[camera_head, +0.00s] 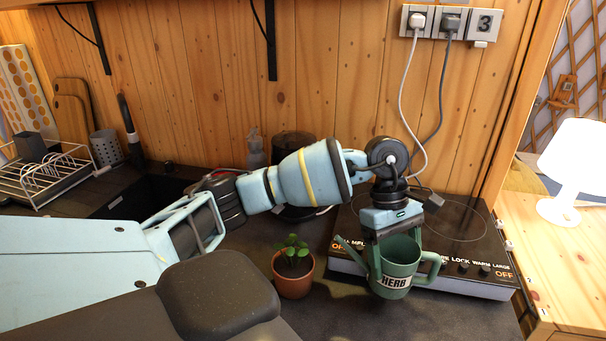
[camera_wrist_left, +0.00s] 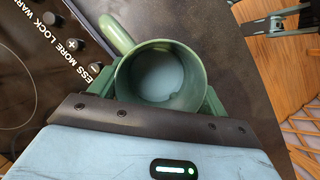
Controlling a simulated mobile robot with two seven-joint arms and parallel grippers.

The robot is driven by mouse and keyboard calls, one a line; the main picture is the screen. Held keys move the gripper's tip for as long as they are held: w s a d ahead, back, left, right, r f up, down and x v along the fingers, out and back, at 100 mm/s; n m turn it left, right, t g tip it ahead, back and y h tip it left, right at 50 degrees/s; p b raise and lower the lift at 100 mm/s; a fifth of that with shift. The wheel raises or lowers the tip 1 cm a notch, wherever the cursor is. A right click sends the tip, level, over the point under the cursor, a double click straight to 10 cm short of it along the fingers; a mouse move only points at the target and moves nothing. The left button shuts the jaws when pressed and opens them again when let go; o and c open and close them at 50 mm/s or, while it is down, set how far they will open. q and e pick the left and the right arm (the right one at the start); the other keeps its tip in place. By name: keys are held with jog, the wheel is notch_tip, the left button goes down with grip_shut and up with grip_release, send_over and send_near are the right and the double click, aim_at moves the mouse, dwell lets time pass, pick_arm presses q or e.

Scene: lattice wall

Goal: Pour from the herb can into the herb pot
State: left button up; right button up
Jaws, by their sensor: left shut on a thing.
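The herb can (camera_head: 398,268) is a green watering can with a HERB label, a spout on its left and a handle on its right. My left gripper (camera_head: 392,238) is shut on it from above and holds it upright in front of the cooktop. In the left wrist view the can (camera_wrist_left: 160,75) shows from above, between the fingers of the gripper (camera_wrist_left: 155,98), with a pale bluish inside. The herb pot (camera_head: 293,276) is a small terracotta pot with a green plant, standing on the dark counter left of the can, apart from the spout. My right gripper is not in view.
A black cooktop (camera_head: 455,232) lies behind the can. A dish rack (camera_head: 45,175) and sink are at the left. Cables hang from wall sockets (camera_head: 450,22) near my arm. A white lamp (camera_head: 575,165) stands on the wooden table at the right.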

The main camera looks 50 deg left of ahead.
aim_at(398, 252)
pick_arm(q)
jog(key=shift+s+a+r, duration=0.2)
jog(key=shift+a, duration=0.05)
jog(key=shift+w+d+r, duration=0.1)
jog(key=shift+r, duration=0.85)
jog(key=shift+r+p, duration=0.5)
jog(key=shift+r, duration=0.5)
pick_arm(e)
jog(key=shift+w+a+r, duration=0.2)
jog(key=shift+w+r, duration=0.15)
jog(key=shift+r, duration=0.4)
pick_arm(q)
jog(key=shift+f, duration=0.1)
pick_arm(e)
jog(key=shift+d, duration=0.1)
pick_arm(q)
jog(key=shift+s+d+f+m, duration=0.15)
jog(key=shift+s+f+m, duration=0.1)
jog(key=shift+m, duration=0.15)
jog(key=s+d+f+m+g+y, duration=0.2)
jog(key=s+f+m, duration=0.5)
jog(key=m, duration=0.7)
jog(key=shift+s+d+f+g+y, duration=0.2)
jog(key=shift+s+d+g+y, duration=0.3)
jog(key=shift+s+y, duration=0.55)
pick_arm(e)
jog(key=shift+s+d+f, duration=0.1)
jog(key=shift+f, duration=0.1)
